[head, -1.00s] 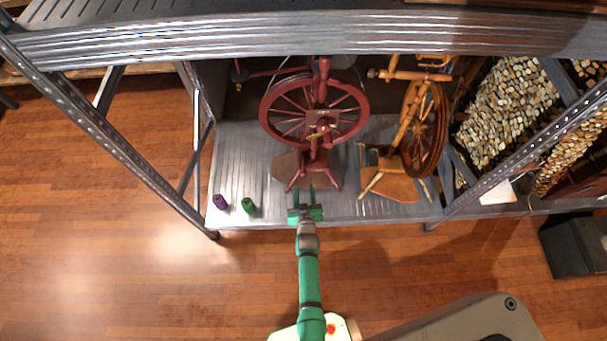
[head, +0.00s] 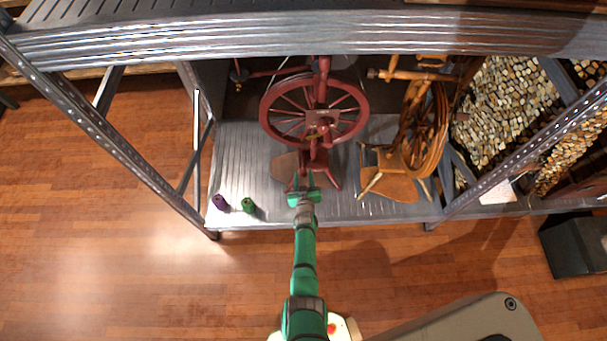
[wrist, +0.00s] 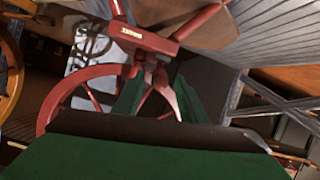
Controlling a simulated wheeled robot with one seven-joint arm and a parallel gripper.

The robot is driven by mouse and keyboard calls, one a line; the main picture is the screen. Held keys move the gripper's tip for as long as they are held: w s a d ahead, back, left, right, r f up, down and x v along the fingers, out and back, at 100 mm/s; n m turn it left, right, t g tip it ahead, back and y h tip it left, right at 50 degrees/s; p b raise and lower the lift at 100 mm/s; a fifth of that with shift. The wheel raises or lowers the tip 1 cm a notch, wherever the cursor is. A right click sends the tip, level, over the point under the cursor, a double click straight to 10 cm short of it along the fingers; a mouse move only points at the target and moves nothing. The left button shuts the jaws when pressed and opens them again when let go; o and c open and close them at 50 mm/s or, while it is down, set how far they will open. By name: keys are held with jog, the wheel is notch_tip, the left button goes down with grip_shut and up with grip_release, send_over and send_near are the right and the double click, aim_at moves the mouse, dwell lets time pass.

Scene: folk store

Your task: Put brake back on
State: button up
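A red spinning wheel (head: 362,112) stands on the grey metal shelf, its big spoked wheel above a red post and a brown treadle (head: 285,167). In the wrist view its red rim (wrist: 62,95) is at left, and a red bar (wrist: 140,38) with a small pale lettered label crosses above my fingers. I cannot make out the brake for certain. My green gripper (head: 303,183) is in front of the wheel's base, low by the shelf's front edge. Its two fingers also show in the wrist view (wrist: 160,98), apart, with nothing clearly held between them.
A second, light wooden spinning wheel (head: 425,135) stands to the right. A purple spool (head: 220,202) and a green spool (head: 248,205) stand at the shelf's left front. The metal shelf (head: 240,150) is bare behind them. A metal beam (head: 200,40) runs overhead.

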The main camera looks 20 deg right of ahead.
jog(key=shift+x, duration=0.8)
